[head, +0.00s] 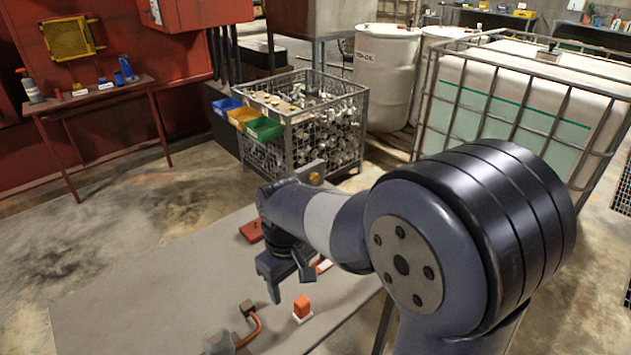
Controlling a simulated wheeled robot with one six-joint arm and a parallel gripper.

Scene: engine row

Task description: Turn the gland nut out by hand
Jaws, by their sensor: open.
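My gripper (290,286) hangs fingers down above the grey bench (130,285), in the middle of the head view. Its two fingers are apart and I see nothing between them. I cannot pick out the gland nut for certain. Below and left of the gripper, a small brown block (247,307) sits at the end of a curved orange pipe or cable (257,325). The pipe runs to a pale grey fitting (218,342) at the bottom edge, partly cut off. An orange block on a white base (302,308) stands just right of the pipe.
A red block (251,231) lies behind the gripper. A red and white piece (322,267) is partly hidden by my arm. Beyond the bench stand a wire cage of metal parts (325,140), a caged tank (520,100) and a red side table (90,98). The bench's left part is clear.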

